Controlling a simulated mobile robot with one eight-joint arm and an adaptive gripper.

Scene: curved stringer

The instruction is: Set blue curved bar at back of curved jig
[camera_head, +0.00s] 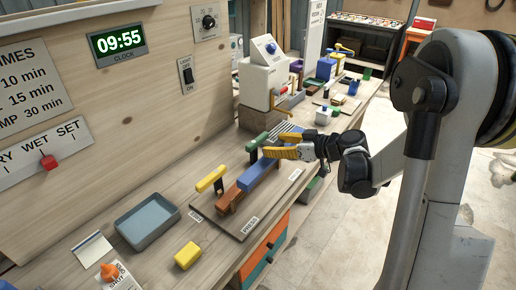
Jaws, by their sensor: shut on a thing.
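The blue curved bar (259,174) lies lengthwise at the brown curved jig (229,199), which is on a wooden board (244,222) labelled PRESS. My gripper (280,152) comes in from the right with its yellow fingers at the far end of the blue bar, shut on it. The fingers hide that end, and I cannot tell whether the bar is seated against the jig. A green-topped clamp (257,142) and a yellow-topped clamp (211,179) stand along the left side of the jig.
A grey-blue tray (147,219) and a yellow block (187,255) are on the near bench. An orange knob (109,271) is at the front left. A white machine (264,76) stands behind. The wall panel (130,120) borders the bench at left.

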